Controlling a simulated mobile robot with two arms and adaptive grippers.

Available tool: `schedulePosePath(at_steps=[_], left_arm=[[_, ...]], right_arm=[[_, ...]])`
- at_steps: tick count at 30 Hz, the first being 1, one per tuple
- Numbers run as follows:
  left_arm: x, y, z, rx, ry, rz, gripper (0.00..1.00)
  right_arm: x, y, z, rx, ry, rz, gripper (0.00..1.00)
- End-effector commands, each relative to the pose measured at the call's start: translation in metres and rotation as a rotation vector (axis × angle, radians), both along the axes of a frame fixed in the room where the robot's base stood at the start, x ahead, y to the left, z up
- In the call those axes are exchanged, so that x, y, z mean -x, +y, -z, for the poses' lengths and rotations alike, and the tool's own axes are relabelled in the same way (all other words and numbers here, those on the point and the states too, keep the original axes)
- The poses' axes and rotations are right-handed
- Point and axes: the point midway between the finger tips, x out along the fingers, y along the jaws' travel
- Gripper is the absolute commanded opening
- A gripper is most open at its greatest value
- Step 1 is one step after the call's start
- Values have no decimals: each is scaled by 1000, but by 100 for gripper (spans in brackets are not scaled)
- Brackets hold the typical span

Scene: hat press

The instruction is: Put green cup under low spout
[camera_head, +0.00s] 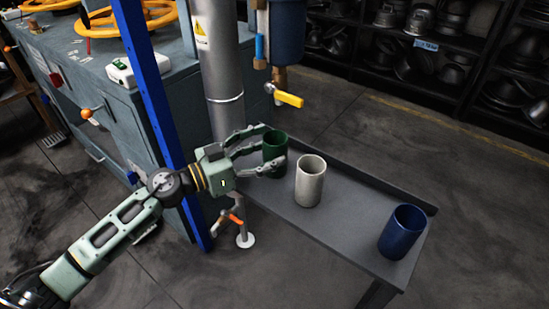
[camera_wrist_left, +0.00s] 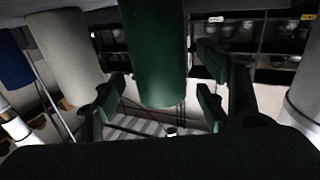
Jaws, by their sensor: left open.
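The green cup (camera_head: 274,152) stands upright on the grey bench, at its left end. My left gripper (camera_head: 270,148) is open, with its fingers on either side of this cup. In the left wrist view the green cup (camera_wrist_left: 153,50) is between the parted fingers (camera_wrist_left: 158,100); whether they touch it I cannot tell. A low spout with an orange-red handle (camera_head: 234,217) is below my gripper, above a small white round plate (camera_head: 245,240). My right gripper is not in view.
A white cup (camera_head: 310,182) stands close right of the green cup, and a blue cup (camera_head: 401,232) near the right end of the bench (camera_head: 345,216). A higher valve with a yellow handle (camera_head: 289,99) hangs above. A blue post (camera_head: 150,90) stands beside my left arm.

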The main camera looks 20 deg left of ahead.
Motion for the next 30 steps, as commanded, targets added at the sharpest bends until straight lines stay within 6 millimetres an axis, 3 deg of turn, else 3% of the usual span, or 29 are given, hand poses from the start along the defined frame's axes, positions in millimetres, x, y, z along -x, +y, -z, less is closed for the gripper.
schedulePosePath(at_steps=[6,14,30], left_arm=[[-20,-17,0,2,-1,-1,67],[-21,-18,0,1,0,-1,66],[-20,-18,0,1,0,-1,18]], right_arm=[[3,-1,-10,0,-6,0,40],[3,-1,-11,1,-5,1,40],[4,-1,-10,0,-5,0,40]])
